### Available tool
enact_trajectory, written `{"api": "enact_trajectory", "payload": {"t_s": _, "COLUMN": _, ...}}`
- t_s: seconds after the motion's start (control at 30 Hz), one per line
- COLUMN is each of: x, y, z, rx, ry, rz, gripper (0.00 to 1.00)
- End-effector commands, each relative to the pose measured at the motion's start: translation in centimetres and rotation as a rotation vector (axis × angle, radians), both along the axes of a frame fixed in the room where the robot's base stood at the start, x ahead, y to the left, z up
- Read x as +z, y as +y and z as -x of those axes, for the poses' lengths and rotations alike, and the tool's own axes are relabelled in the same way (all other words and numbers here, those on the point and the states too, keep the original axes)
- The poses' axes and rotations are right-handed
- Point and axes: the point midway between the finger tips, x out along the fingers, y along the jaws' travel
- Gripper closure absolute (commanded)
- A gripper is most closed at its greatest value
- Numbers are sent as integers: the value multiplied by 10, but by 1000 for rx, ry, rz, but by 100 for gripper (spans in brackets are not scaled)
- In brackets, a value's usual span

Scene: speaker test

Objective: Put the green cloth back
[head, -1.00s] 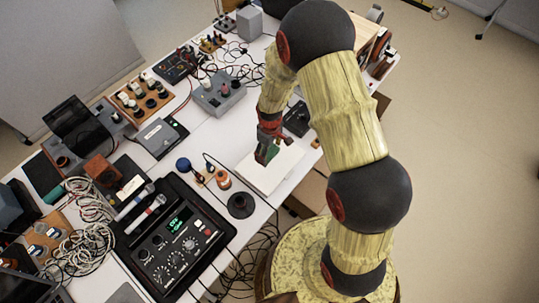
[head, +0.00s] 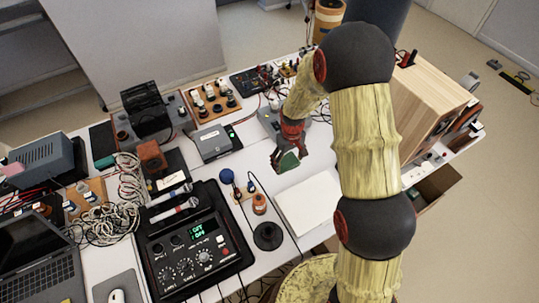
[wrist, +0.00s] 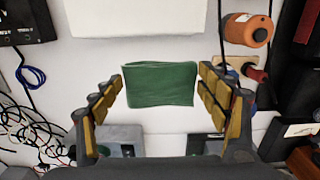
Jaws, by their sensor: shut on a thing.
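The green cloth (head: 289,161) is held in my gripper (head: 284,152), over the white table beyond the white pad (head: 316,205). In the wrist view the cloth (wrist: 160,85) is a flat dark green rectangle between the two yellow-padded fingers (wrist: 162,92). My gripper is shut on it. The white pad also shows at the top of the wrist view (wrist: 136,18), apart from the cloth. I cannot tell how high the cloth is above the table.
A black mixer (head: 190,245) and a round black stand (head: 267,236) are on the left. A grey box with cables (head: 272,120) is behind the gripper. A wooden speaker cabinet (head: 425,115) stands right of my arm.

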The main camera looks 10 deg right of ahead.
Motion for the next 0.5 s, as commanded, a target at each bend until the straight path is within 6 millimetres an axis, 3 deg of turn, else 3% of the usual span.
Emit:
{"api": "enact_trajectory", "payload": {"t_s": 0.17, "x": -9, "y": -1, "z": -16, "rx": -19, "ry": 4, "rz": 0, "gripper": 49}}
{"api": "enact_trajectory", "payload": {"t_s": 0.5, "x": -39, "y": -4, "z": -80, "rx": -18, "ry": 4, "rz": 0, "gripper": 49}}
